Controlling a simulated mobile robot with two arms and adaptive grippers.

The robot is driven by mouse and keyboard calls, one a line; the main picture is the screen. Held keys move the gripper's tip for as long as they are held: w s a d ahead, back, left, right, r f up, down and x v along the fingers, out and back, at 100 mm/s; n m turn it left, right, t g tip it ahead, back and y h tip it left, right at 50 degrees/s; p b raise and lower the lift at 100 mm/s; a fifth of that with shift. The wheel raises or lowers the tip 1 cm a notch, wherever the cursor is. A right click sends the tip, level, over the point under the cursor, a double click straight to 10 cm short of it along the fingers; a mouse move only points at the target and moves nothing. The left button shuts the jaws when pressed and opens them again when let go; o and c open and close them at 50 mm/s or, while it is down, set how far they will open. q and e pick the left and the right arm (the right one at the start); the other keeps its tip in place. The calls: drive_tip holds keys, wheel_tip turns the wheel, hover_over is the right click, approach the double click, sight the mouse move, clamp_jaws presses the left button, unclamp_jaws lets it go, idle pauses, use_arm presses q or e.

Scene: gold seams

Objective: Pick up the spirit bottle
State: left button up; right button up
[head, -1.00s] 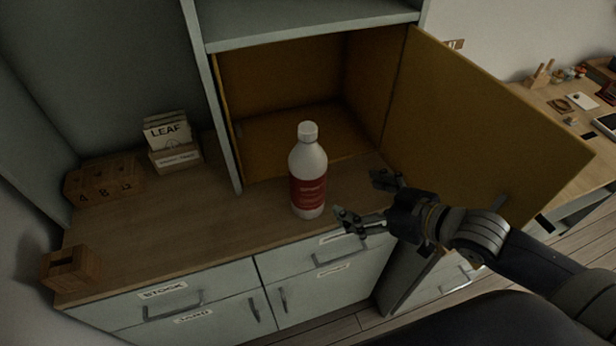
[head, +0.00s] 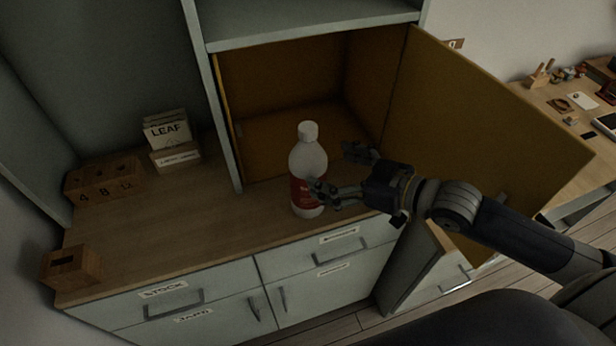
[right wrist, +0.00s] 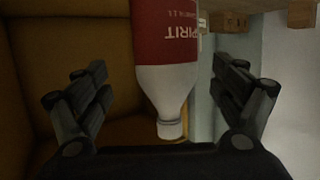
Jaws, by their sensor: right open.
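The spirit bottle (head: 308,163) is white with a white cap and a red label. It stands upright on the wooden counter in front of the open yellow-lined compartment. My right gripper (head: 334,170) is open at the bottle's right side, and one finger covers part of the label in the head view. In the right wrist view the bottle (right wrist: 165,80) appears upside down between the two spread fingers (right wrist: 168,92), with the label reading "SPIRIT". A gap shows between each finger and the bottle. My left gripper is not in view.
The open yellow door (head: 480,130) stands just behind and right of my right arm. The compartment (head: 290,130) is empty where visible.

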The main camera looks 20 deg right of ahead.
sight(308, 163)
drive_tip(key=shift+w+a+f, duration=0.1)
drive_tip(key=shift+w+a, duration=0.15)
drive_tip(key=shift+w+a+p, duration=0.35)
drive_tip(key=p+x, duration=0.1)
drive_tip(key=x, duration=0.2)
drive_tip(key=shift+a, duration=0.25)
drive_tip(key=shift+w+a+f, duration=0.2)
drive_tip(key=shift+w+a, duration=0.15)
drive_tip(key=shift+w, duration=0.05)
drive_tip(key=shift+s, duration=0.1)
drive_tip(key=c, duration=2)
drive_tip(key=shift+r, duration=0.2)
clamp_jaws()
